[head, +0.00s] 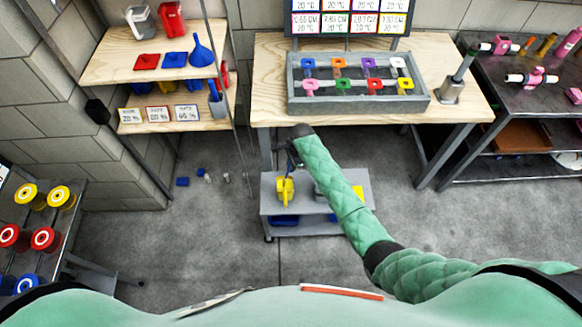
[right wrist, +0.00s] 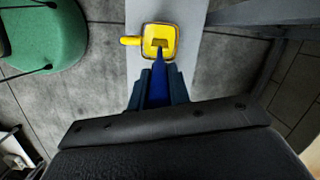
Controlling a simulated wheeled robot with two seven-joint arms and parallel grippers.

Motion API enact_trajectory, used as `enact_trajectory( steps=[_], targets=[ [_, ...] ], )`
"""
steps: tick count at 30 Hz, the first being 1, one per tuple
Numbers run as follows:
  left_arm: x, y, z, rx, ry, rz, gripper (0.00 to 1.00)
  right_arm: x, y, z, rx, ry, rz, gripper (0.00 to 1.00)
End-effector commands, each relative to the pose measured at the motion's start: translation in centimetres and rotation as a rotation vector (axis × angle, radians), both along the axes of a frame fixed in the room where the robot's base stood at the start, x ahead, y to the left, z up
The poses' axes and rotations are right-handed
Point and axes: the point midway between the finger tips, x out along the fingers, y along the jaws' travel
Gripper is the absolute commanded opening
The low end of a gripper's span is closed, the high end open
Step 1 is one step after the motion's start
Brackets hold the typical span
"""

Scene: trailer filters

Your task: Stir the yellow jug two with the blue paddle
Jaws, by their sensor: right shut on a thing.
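The yellow jug (head: 285,192) stands on the grey cart (head: 325,212) in the head view. It also shows in the right wrist view (right wrist: 151,51), with its handle to the left. My right gripper (head: 294,155) is above the jug, pointing down. In the right wrist view it (right wrist: 158,88) is shut on the blue paddle (right wrist: 158,82). My left gripper is not in view.
Another yellow thing (head: 358,191) is partly hidden behind my right arm on the cart. A workbench (head: 272,75) with a grey rack (head: 358,103) stands behind the cart. Shelves (head: 150,75) stand at left. The floor left of the cart is mostly clear, with small pieces lying farther back.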

Motion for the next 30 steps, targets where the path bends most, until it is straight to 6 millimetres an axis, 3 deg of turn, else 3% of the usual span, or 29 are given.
enact_trajectory(
  steps=[21,30],
  targets=[
    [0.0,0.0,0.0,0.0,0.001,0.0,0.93,0.0,0.0,4.5,0.0,0.0,0.0,0.0],
    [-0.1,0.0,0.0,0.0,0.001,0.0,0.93,0.0,0.0,5.0,0.0,0.001,0.0,0.0]
  ],
)
